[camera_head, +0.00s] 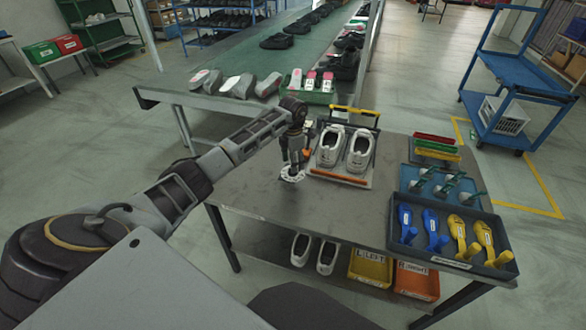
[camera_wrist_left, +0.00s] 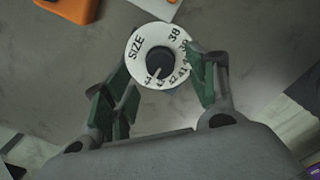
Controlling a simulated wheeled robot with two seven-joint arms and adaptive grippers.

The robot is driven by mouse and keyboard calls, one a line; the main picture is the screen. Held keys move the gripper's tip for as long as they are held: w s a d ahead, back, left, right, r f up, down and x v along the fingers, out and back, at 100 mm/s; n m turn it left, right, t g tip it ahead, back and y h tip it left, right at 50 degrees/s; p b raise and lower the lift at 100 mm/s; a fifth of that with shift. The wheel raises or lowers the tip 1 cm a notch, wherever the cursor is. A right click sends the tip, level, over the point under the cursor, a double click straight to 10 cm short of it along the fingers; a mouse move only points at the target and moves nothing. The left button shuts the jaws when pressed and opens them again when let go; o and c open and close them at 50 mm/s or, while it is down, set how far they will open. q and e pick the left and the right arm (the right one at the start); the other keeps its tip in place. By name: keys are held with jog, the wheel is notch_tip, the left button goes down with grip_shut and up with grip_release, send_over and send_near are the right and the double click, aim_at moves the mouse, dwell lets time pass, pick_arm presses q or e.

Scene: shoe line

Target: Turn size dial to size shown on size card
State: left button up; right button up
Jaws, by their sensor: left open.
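The size dial (camera_head: 292,174) is a white disc on the table's left part. In the left wrist view the dial (camera_wrist_left: 139,42) shows the word SIZE, numbers from 38 along its right and lower rim, and a black centre knob (camera_wrist_left: 160,62). A pale mark on the knob points down and slightly left, toward the low forties; the exact number is too small to tell. My left gripper (camera_head: 293,163) is above the dial, pointing down. Its green-padded fingers (camera_wrist_left: 160,84) are open on either side of the knob. I cannot identify a size card or read its number. My right gripper is not in view.
White shoes (camera_head: 330,147) stand on a rack with an orange front bar (camera_head: 340,177), right of the dial. A dark tray (camera_head: 456,262) of blue and yellow shoe forms fills the table's right end. The table front (camera_head: 320,215) is clear. A conveyor (camera_head: 240,66) runs behind.

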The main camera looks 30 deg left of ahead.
pick_arm(q)
jog(key=shift+f, duration=1.8)
jog(key=shift+c, duration=0.4)
jog(key=c, duration=1)
